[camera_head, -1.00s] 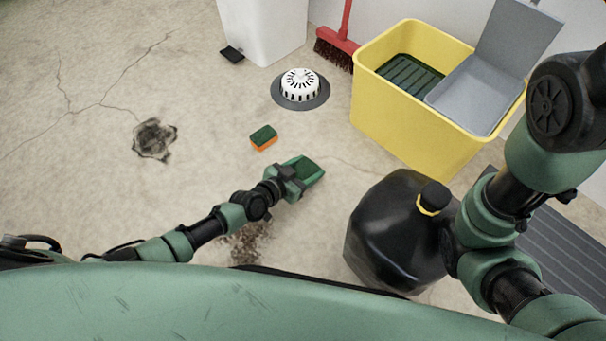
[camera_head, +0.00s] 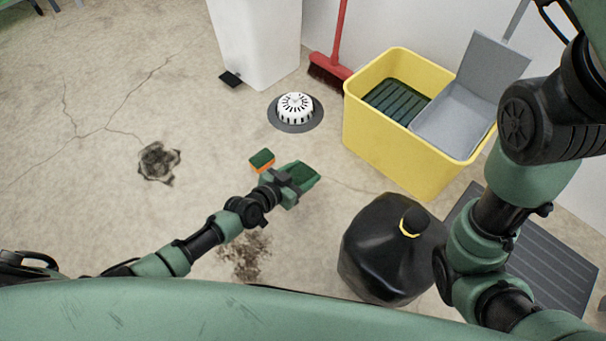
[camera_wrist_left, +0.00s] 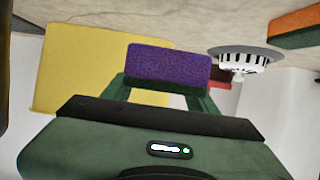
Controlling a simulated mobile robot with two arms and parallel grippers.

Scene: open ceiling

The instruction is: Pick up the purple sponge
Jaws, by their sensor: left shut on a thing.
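The purple sponge (camera_wrist_left: 168,66) shows its purple side in the left wrist view, between the two green fingers of my left gripper (camera_wrist_left: 165,92). In the head view, its dark green top (camera_head: 303,175) shows in the jaws of my left gripper (camera_head: 290,183), and its purple side is hidden. The gripper is shut on it. From the head view I cannot tell exactly how high it is above the floor. My right arm (camera_head: 470,230) shows at the right, but its gripper is out of view.
An orange sponge with a green top (camera_head: 262,161) lies just beyond my left gripper. A black jug (camera_head: 375,255) stands right of it. A yellow bucket (camera_head: 395,155), red broom (camera_head: 330,72), white floor drain (camera_head: 295,108) and white bin (camera_head: 257,45) stand beyond.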

